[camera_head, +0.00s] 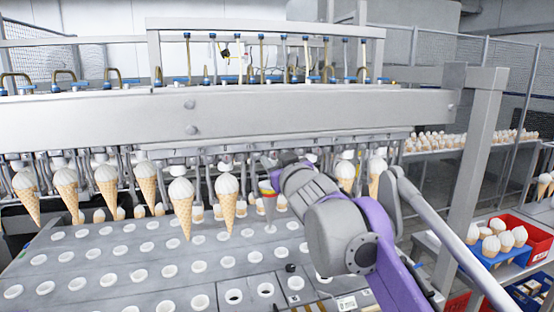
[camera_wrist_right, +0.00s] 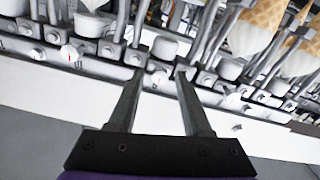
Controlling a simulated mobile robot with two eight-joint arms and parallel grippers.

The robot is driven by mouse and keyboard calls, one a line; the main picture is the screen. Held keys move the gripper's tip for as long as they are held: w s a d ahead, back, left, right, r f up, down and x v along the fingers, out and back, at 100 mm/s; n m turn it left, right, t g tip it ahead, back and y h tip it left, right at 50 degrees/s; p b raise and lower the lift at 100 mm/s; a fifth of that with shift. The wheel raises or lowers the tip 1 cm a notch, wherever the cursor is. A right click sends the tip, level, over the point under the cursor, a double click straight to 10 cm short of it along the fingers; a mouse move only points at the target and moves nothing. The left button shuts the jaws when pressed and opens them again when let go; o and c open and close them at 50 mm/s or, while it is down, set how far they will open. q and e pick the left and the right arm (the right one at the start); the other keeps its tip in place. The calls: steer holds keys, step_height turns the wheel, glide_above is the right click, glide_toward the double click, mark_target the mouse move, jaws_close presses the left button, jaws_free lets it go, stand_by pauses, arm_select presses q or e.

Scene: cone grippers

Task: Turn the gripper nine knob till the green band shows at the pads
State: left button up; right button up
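The row of cone grippers (camera_head: 225,160) hangs under the long white beam, and several hold ice cream cones (camera_head: 181,205). My right arm reaches up to this row, and its wrist hides the gripper's fingers in the head view. In the right wrist view, my right gripper (camera_wrist_right: 159,68) is open, its two fingers apart on either side of a small round white knob (camera_wrist_right: 156,79) on the rail. I cannot tell whether the fingers touch it. More such knobs (camera_wrist_right: 70,53) sit along the rail. I cannot make out a green band or a number. My left gripper is not in view.
A grey plate with rows of white-rimmed holes (camera_head: 148,247) lies below the grippers. A narrow cone with coloured bands (camera_head: 268,190) hangs beside my right wrist. A grey post (camera_head: 474,150) and crates of cones, one red (camera_head: 538,238), stand at the right.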

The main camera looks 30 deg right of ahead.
steer(key=shift+o, duration=0.2)
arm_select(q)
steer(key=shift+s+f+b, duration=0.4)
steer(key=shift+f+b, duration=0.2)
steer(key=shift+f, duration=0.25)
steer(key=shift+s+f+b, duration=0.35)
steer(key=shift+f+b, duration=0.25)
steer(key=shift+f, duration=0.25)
arm_select(e)
steer(key=v, duration=1)
steer(key=shift+s, duration=0.4)
step_height(320, 180, down, 15)
steer(key=m+g, duration=0.2)
steer(key=g, duration=0.1)
steer(key=s+a+f+g+y, duration=0.1)
steer(key=s+a+f+g, duration=0.2)
steer(key=s+f, duration=0.3)
steer(key=s+a+f+n+g+y, duration=0.1)
steer(key=s+a+f, duration=0.4)
steer(key=f, duration=1.2)
steer(key=s+a+f+n+g+y, duration=0.1)
steer(key=s+a+f+g, duration=0.3)
steer(key=f, duration=0.8)
steer(key=s+g+y, duration=0.1)
steer(key=s, duration=0.1)
steer(key=shift+s+a, duration=0.2)
steer(key=shift+s, duration=0.1)
